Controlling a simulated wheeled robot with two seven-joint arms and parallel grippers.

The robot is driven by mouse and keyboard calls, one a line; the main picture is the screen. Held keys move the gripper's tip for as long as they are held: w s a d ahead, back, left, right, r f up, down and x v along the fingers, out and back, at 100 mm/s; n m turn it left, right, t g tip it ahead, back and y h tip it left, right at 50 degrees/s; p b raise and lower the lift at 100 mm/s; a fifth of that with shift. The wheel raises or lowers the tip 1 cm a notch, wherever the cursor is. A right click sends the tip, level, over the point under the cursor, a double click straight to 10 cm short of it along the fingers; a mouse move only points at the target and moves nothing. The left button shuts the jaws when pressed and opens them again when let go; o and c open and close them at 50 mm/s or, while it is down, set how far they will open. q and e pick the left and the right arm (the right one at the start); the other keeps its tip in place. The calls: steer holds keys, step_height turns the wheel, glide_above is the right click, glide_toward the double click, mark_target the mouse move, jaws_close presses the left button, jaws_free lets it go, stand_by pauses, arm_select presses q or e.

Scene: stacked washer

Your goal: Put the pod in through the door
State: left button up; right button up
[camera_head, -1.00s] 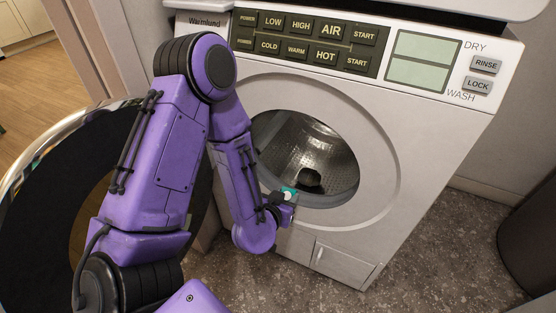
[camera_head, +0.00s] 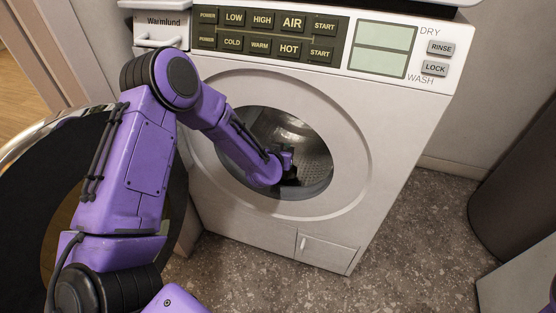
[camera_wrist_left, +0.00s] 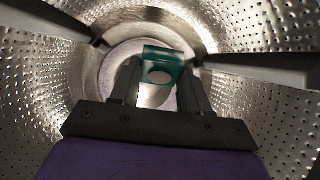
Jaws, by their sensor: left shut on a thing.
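The pod (camera_wrist_left: 168,62), teal with a pale round middle, is between the fingertips of my left gripper (camera_wrist_left: 160,80) in the left wrist view. My left gripper is shut on it and holds it inside the perforated metal drum (camera_wrist_left: 255,105). In the head view, my left gripper (camera_head: 288,166) reaches through the round opening of the white washer (camera_head: 350,130), and the pod is too small and dark to make out. The washer door (camera_head: 40,170), dark with a chrome rim, stands open at the left, partly behind my arm. My right gripper is not in view.
The control panel (camera_head: 262,35) runs along the washer's top, beside a drawer marked Warmlund (camera_head: 162,22). A small hatch (camera_head: 322,252) is low on the front. A dark rounded object (camera_head: 520,170) stands at the right. The speckled floor before the washer shows free room.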

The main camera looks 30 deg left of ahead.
arm_select(q)
steer(key=shift+w+a, duration=0.1)
steer(key=shift+w, duration=0.25)
steer(key=o, duration=1.1)
steer(key=shift+s, duration=0.1)
steer(key=p+v, duration=0.2)
steer(key=v, duration=0.8)
steer(key=shift+s+r, duration=0.15)
steer(key=shift+r, duration=0.05)
